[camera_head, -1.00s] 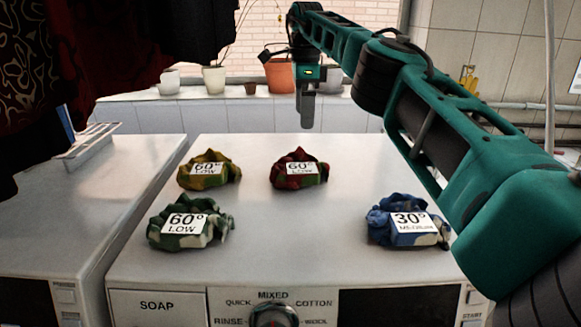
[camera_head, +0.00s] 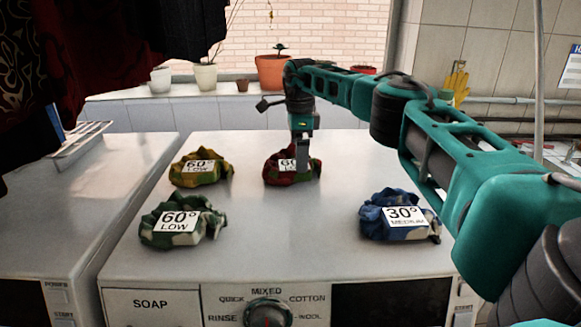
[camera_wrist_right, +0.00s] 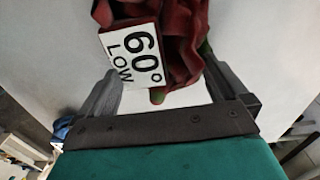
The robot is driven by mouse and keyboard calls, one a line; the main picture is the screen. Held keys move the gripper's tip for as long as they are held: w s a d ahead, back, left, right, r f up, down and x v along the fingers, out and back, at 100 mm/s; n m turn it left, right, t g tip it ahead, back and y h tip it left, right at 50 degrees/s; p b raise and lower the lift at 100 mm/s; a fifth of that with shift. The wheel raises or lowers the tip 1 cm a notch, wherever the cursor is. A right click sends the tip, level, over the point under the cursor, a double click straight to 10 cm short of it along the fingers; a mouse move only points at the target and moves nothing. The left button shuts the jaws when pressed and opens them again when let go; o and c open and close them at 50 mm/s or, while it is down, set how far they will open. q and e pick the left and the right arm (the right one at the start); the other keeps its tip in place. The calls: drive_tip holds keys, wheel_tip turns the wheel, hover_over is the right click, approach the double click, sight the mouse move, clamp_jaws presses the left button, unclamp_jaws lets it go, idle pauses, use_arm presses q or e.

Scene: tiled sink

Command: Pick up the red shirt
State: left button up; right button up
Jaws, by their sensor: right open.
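The red shirt (camera_head: 276,174) is a crumpled bundle with green patches and a white "60° LOW" tag, lying on the white washing machine top. It also shows in the right wrist view (camera_wrist_right: 184,50), with its tag at the left. My right gripper (camera_head: 302,152) is over the shirt, hiding part of it and of its tag. In the right wrist view the two fingers (camera_wrist_right: 165,92) are spread apart, with the lower part of the shirt and tag reaching between them. I cannot tell whether they touch it. My left gripper is not in view.
A yellow-green bundle (camera_head: 196,178), a green-white bundle (camera_head: 160,240) and a blue-white bundle (camera_head: 384,224) lie around the shirt on the machine top (camera_head: 290,225). Flower pots (camera_head: 270,72) stand on the ledge behind. Dark clothes (camera_head: 60,60) hang at upper left.

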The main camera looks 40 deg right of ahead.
drive_tip(key=c, duration=0.8)
drive_tip(key=shift+c, duration=0.3)
drive_tip(key=shift+r, duration=0.1)
